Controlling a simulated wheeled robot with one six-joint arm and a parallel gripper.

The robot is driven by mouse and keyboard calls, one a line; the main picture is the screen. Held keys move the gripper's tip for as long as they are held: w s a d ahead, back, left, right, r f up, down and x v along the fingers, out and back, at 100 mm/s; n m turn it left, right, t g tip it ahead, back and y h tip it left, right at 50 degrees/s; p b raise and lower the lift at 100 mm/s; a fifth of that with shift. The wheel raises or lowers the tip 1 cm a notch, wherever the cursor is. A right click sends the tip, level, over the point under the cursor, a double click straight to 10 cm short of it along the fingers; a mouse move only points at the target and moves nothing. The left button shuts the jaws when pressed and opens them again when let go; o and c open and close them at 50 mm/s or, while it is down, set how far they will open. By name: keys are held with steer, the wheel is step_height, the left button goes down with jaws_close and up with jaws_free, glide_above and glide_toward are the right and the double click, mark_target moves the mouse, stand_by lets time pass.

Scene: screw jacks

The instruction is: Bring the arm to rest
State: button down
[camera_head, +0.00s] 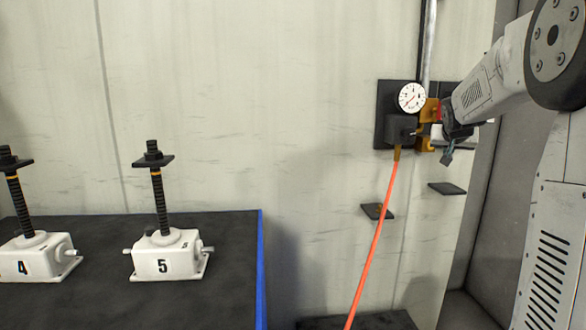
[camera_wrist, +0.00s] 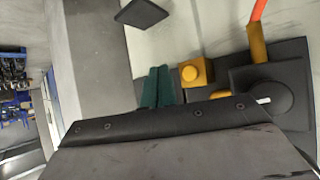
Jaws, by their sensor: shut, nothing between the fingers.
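My arm reaches in from the right in the head view. My gripper (camera_head: 447,157) is at the wall, just right of and below the gauge unit. In the wrist view its two green fingers (camera_wrist: 155,88) lie side by side, shut with nothing between them. The fingers are beside a yellow knob (camera_wrist: 196,72), apparently apart from it. The dark wrist body covers the lower part of that view.
A white dial gauge (camera_head: 411,97) sits on a dark wall unit with an orange hose (camera_head: 374,240) hanging down. Small dark plates (camera_head: 447,188) jut from the wall below. Jacks 4 (camera_head: 38,257) and 5 (camera_head: 167,256) stand on a black bench (camera_head: 110,306) at left.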

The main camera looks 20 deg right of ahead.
steer(key=s+a+f+n+g+y, duration=0.1)
steer(key=s+a+f+g+y, duration=0.25)
steer(key=s+a+f, duration=0.5)
steer(key=s+a+f+n+g+y, duration=0.1)
steer(key=s+a+n, duration=0.1)
steer(key=s+a, duration=0.6)
steer(key=s+a+f+n+g+y, duration=0.1)
steer(key=s+a+f+n, duration=0.1)
steer(key=s+a, duration=0.6)
steer(key=s+a+f+n+g+y, duration=0.1)
steer(key=s+a, duration=0.8)
steer(key=a, duration=0.9)
steer(key=f+n+y, duration=0.1)
steer(key=n, duration=0.1)
steer(key=shift+a+n, duration=0.4)
